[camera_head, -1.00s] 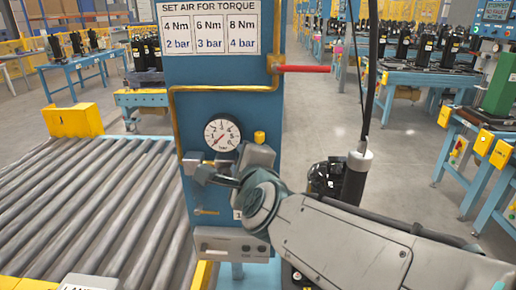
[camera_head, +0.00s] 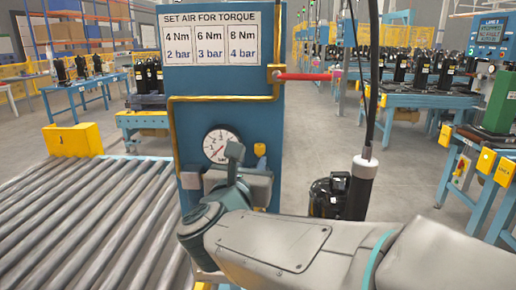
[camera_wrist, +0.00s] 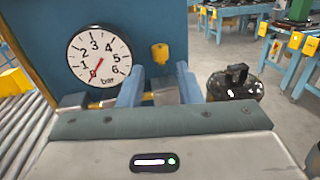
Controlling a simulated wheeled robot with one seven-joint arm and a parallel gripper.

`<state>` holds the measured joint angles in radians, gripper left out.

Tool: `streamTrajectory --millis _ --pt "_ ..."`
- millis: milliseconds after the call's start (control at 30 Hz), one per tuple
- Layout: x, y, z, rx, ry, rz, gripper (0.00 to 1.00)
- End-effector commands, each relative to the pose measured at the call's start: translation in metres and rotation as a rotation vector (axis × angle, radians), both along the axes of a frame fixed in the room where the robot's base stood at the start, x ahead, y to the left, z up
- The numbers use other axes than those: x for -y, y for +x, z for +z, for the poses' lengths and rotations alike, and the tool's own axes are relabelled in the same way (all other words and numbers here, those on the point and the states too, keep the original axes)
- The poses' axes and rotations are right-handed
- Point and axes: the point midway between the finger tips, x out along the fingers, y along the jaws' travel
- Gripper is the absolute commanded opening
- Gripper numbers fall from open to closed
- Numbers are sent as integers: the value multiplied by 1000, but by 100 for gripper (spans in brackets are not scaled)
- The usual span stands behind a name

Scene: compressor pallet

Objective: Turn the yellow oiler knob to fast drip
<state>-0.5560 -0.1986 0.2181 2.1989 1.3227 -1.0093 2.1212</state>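The yellow oiler knob (camera_head: 260,150) is a small cap on top of a grey fitting on the blue panel (camera_head: 225,110), right of the round pressure gauge (camera_head: 217,143). My gripper (camera_head: 236,160) is just left of the knob in the head view, partly covering the gauge's right edge. In the wrist view the knob (camera_wrist: 160,53) shows beyond and above the gap between the two fingers of my gripper (camera_wrist: 160,82). The fingers are apart with nothing held. The knob is apart from them. The gauge (camera_wrist: 99,55) has its red needle near the low end.
A torque chart (camera_head: 210,34) is at the panel's top. A red lever (camera_head: 310,76) sticks out right on a yellow pipe. A roller conveyor (camera_head: 85,215) lies left. A hanging tool (camera_head: 361,182) and a black compressor (camera_head: 327,198) stand right of the panel.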

Motion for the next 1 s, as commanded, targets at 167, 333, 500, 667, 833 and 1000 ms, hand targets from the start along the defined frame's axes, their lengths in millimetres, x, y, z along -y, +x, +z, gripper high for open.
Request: streamTrajectory --millis 167,333,500,667,833,1000 --pt "7 38 0 -3 -3 -1 32" --pt "12 63 0 -2 -3 1 32" --pt "14 76 0 -1 -2 2 32" --pt "15 78 0 -1 -3 2 32" --pt "15 78 0 0 -2 2 26" --pt "15 77 0 0 -2 2 0"
